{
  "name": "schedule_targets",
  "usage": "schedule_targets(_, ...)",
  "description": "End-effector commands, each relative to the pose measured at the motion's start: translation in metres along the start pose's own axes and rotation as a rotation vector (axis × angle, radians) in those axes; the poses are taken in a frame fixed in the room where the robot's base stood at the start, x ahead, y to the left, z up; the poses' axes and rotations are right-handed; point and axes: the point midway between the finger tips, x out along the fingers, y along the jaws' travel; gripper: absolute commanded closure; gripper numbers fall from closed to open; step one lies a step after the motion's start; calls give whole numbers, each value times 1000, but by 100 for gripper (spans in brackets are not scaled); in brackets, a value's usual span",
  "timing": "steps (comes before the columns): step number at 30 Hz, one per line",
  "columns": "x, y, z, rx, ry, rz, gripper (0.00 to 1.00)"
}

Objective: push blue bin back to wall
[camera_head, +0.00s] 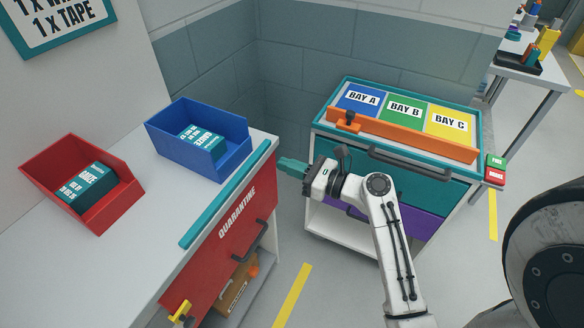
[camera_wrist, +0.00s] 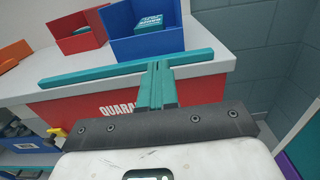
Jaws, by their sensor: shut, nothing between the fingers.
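The blue bin (camera_head: 176,144) stands on the white counter toward its back right, with a teal box (camera_head: 202,138) in it. A strip of white counter shows between the bin and the teal edge strip. The blue bin also shows in the wrist view (camera_wrist: 150,45), ahead of my gripper and resting on the counter. My gripper (camera_head: 284,162) is shut and empty, at the right of the counter beside the end of the teal strip, apart from the bin. In the wrist view its teal fingers (camera_wrist: 157,72) lie together and overlap the strip in the picture.
A red bin (camera_head: 88,212) with a teal box stands left of the blue bin. A teal strip (camera_head: 225,195) runs along the counter's front edge above the red quarantine drawer (camera_head: 222,250). A cart (camera_head: 393,160) with coloured bays stands at the right. Grey block walls meet behind.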

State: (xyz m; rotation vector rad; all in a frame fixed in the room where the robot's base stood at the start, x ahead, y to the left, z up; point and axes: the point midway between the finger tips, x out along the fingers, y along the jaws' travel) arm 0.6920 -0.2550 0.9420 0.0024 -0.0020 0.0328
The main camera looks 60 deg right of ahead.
Motion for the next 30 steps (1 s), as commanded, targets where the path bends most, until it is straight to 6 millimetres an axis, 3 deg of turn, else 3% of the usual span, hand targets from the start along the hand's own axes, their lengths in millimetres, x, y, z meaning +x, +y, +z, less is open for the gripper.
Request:
schedule_targets(9, 64, 1, 2, -2, 1, 3, 100)
schedule_targets(15, 91, 1, 1, -3, 1, 2, 100)
schedule_targets(21, 102, 1, 0, -2, 2, 1, 100)
schedule_targets(30, 102, 1, -1, -3, 2, 1, 100)
